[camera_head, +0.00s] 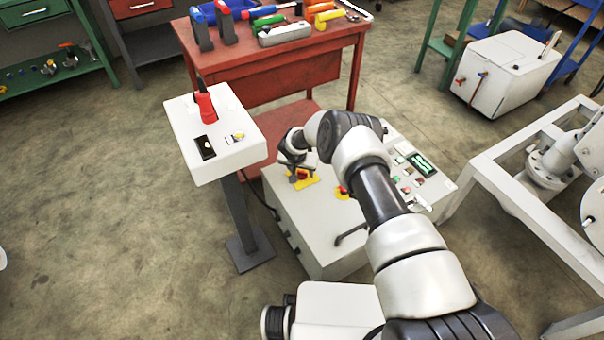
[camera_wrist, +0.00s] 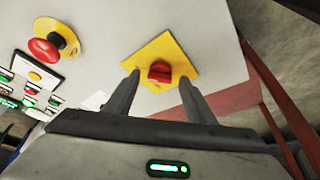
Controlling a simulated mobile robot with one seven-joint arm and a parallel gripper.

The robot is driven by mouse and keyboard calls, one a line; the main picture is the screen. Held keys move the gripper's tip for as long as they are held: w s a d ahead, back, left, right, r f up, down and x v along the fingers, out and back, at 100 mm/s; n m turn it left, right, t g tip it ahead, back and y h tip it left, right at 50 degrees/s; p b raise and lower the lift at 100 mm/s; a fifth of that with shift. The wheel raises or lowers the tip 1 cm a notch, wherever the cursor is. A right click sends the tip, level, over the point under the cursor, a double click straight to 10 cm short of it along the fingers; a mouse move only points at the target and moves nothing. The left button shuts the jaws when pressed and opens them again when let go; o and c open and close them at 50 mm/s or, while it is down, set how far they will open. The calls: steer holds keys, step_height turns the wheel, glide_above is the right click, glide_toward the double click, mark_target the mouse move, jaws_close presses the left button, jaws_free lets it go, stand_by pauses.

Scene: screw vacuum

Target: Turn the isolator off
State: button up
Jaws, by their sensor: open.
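The isolator (camera_wrist: 160,72) is a red knob on a square yellow plate (camera_wrist: 178,53), set on the pale panel of a white control cabinet. In the wrist view my gripper (camera_wrist: 160,80) is open, with one finger on each side of the red knob and a gap to each. I cannot tell how far the fingertips are from the plate. In the head view my gripper (camera_head: 297,166) is over the cabinet's top left, above the yellow plate (camera_head: 303,181), and partly hides the knob.
A red emergency button (camera_wrist: 44,50) on a yellow base is left of the isolator in the wrist view. Several buttons and a green display (camera_head: 422,164) are farther right on the cabinet (camera_head: 322,230). A white pedestal (camera_head: 223,155) stands left, and a red workbench (camera_head: 270,66) is behind.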

steer(key=shift+w+d+f, duration=0.1)
steer(key=shift+w+f, duration=0.05)
steer(key=shift+f, duration=0.2)
steer(key=c, duration=1)
steer(key=shift+c, duration=0.2)
